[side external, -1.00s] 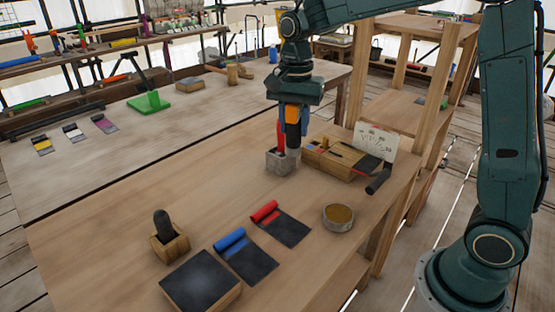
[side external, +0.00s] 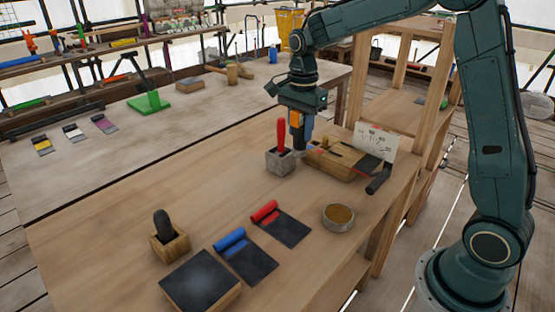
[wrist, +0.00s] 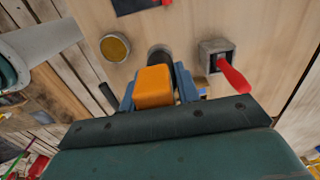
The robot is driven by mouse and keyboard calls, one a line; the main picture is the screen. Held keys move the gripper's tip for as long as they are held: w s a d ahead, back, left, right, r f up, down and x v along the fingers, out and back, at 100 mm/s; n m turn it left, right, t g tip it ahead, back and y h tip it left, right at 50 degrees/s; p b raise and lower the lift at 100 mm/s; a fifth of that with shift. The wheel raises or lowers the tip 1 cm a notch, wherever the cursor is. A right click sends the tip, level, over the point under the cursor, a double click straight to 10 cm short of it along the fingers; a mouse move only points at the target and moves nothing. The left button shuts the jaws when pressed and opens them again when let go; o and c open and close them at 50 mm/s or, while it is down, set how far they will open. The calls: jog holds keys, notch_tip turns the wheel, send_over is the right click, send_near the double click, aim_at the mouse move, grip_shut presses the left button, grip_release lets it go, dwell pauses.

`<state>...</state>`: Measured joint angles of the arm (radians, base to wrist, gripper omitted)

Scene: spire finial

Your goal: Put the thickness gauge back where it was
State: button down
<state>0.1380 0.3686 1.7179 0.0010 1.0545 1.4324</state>
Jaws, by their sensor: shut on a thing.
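My gripper (side external: 301,138) has blue fingers shut on an orange block-shaped thing, which looks like the thickness gauge (wrist: 153,86). A dark rounded end shows beyond it in the wrist view. In the side view the gauge (side external: 294,118) hangs above the bench, just right of a grey stone block (side external: 280,162) and close to the left end of a slotted wooden block (side external: 338,161). A red-handled tool (side external: 281,135) stands upright in the stone block, apart from my gripper. The gauge's lower end is partly hidden, and I cannot tell whether it touches anything.
A white card (side external: 376,142) and a dark-handled piece (side external: 378,181) are at the wooden block's right. A round tin (side external: 338,217), red roll (side external: 264,211), blue roll (side external: 229,239) and dark slab (side external: 200,281) lie nearer. The bench's left middle is clear.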

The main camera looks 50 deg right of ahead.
aim_at(300, 141)
notch_tip(300, 141, down, 16)
jog(key=shift+f, duration=0.1)
dwell(0.8)
jog(key=c, duration=1)
grip_release()
jog(key=shift+f, duration=0.1)
notch_tip(300, 141, up, 11)
jog(key=shift+r, duration=0.7)
